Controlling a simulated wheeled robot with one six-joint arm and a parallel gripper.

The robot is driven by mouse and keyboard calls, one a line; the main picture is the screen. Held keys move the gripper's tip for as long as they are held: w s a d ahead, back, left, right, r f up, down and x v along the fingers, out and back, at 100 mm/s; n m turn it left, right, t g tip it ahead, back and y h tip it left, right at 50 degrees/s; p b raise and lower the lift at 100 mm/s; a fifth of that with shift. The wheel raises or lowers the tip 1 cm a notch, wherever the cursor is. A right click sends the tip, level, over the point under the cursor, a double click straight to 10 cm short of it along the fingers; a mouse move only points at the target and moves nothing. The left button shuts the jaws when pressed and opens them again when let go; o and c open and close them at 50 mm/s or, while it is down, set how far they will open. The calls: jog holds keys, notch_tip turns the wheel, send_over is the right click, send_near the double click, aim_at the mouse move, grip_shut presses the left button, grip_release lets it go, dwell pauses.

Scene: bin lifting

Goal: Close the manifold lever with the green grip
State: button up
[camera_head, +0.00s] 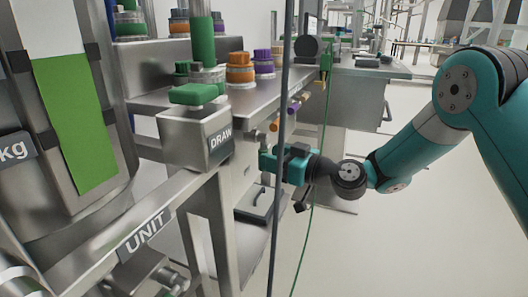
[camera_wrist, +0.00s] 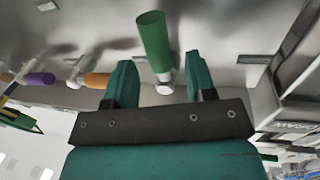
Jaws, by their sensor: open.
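The lever with the green grip (camera_wrist: 153,42) shows in the wrist view, beyond the gap between my fingers, with its pale metal stem end (camera_wrist: 164,84) lying between the fingertips in the picture. My gripper (camera_wrist: 162,78) is open, one finger on each side of that stem. I cannot tell whether either finger touches it. In the head view my gripper (camera_head: 268,162) is at the side of the metal bench, below the bench top. There the green-grip lever is mostly hidden behind my gripper.
Levers with an orange grip (camera_wrist: 97,80) and a purple grip (camera_wrist: 40,79) are to the left in the wrist view. In the head view, an upright dark pole (camera_head: 283,90) and a green cable (camera_head: 318,170) pass near my gripper. Open floor (camera_head: 385,240) lies to the right.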

jog(key=shift+x, duration=1.55)
jog(key=shift+c, duration=0.3)
grip_shut()
